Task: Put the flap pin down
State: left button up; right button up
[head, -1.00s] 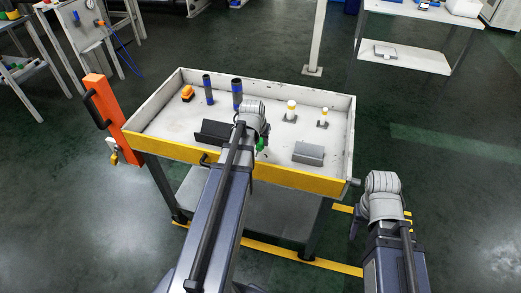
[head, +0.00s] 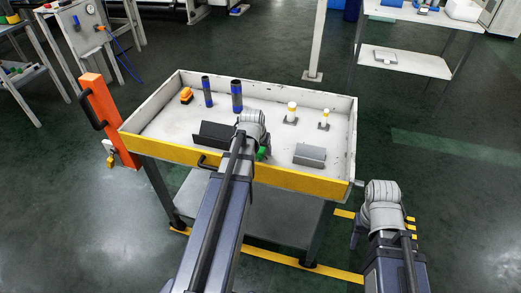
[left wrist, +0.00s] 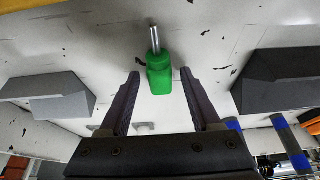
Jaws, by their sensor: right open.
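The flap pin has a blocky green handle (left wrist: 159,75) and a thin metal shank (left wrist: 155,38). In the left wrist view it is at the tray floor, with its handle between and just beyond the fingertips of my left gripper (left wrist: 160,80). The fingers are spread, with a gap on both sides of the handle. In the head view only a bit of green (head: 262,154) shows beside my left wrist, which hides the rest and the fingers. My right gripper (head: 357,232) is open and empty, outside the cart to the right.
The white tray of the cart (head: 165,112) has raised walls and a yellow front edge. Around the pin stand a dark angled block (head: 213,134), a grey block (head: 309,154), blue-banded cylinders (head: 237,96), yellow-topped posts (head: 291,112) and an orange piece (head: 186,95). The right-front tray floor is partly clear.

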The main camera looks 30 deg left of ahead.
pick_arm(q)
jog(key=shift+r, duration=0.1)
jog(key=shift+r+p, duration=0.2)
jog(key=shift+p, duration=0.1)
jog(key=p+v, duration=1)
jog(key=v, duration=0.1)
jog(key=shift+s+r+p, duration=0.2)
jog(key=shift+r+p, duration=0.15)
jog(key=shift+p, duration=0.05)
jog(key=shift+d, duration=0.1)
jog(key=s+d+m, duration=0.1)
jog(key=d, duration=0.4)
jog(key=d+f+m+g, duration=0.1)
jog(key=d, duration=0.4)
jog(key=s+d+m+g+h, duration=0.1)
jog(key=d, duration=0.4)
jog(key=shift+s+f, duration=0.15)
jog(key=shift+s, duration=0.15)
jog(key=s+d+m+g, duration=0.1)
jog(key=s+d, duration=0.3)
jog(key=d, duration=0.3)
jog(key=s+d+m+g+y, duration=0.1)
jog(key=s+d+m, duration=0.1)
jog(key=s+d, duration=0.3)
jog(key=shift+d+f+m+g, duration=0.15)
jog(key=shift+d+m+g, duration=0.2)
jog(key=shift+d, duration=0.75)
